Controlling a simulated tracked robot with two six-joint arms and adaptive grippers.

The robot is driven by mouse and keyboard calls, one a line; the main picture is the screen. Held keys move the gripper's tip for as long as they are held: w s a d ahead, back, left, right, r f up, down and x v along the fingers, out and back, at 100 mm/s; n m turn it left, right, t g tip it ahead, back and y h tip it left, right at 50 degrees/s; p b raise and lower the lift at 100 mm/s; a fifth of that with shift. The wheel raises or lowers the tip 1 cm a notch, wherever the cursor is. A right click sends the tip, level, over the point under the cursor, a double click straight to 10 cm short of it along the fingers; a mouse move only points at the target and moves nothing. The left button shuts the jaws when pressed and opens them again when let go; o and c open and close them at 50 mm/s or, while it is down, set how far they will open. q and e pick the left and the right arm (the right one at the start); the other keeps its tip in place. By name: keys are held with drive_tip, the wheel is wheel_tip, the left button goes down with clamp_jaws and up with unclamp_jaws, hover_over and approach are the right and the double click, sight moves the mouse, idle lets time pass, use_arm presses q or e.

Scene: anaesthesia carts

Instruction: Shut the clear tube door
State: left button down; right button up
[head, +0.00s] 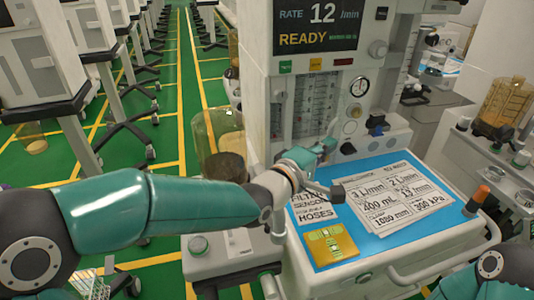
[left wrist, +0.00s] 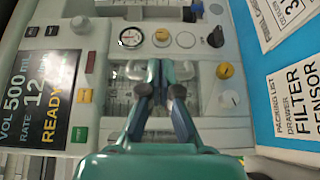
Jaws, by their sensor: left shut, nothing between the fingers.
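The flow-tube panel (head: 305,105) is on the front of the anaesthesia machine in the head view, with graduated tubes behind a clear cover. I cannot tell the clear door's edge from the panel or how far open it stands. My left gripper (head: 328,147) is shut and empty, just below and in front of the panel. In the left wrist view its closed fingers (left wrist: 160,68) point at the tube panel (left wrist: 120,83) and hide its middle. I cannot tell whether they touch it. My right gripper is out of view; only part of that arm shows at bottom right.
A blue worktop (head: 375,232) with printed sheets (head: 392,203) and a yellow card (head: 330,244) lies under my left gripper. A pressure gauge (head: 359,87) and knobs are right of the tubes. A clear canister (head: 218,138) stands at left.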

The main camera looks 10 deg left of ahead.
use_arm(q)
drive_tip(key=w+d+n+t+y, duration=0.2)
drive_tip(key=w+d+n+y, duration=0.1)
drive_tip(key=w, duration=0.3)
drive_tip(key=shift+d+y+b, duration=0.4)
drive_tip(key=shift+d+y, duration=0.3)
drive_tip(key=shift+d, duration=0.15)
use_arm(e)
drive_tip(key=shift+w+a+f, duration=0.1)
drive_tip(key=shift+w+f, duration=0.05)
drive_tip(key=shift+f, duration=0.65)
use_arm(q)
drive_tip(key=shift+s, duration=0.2)
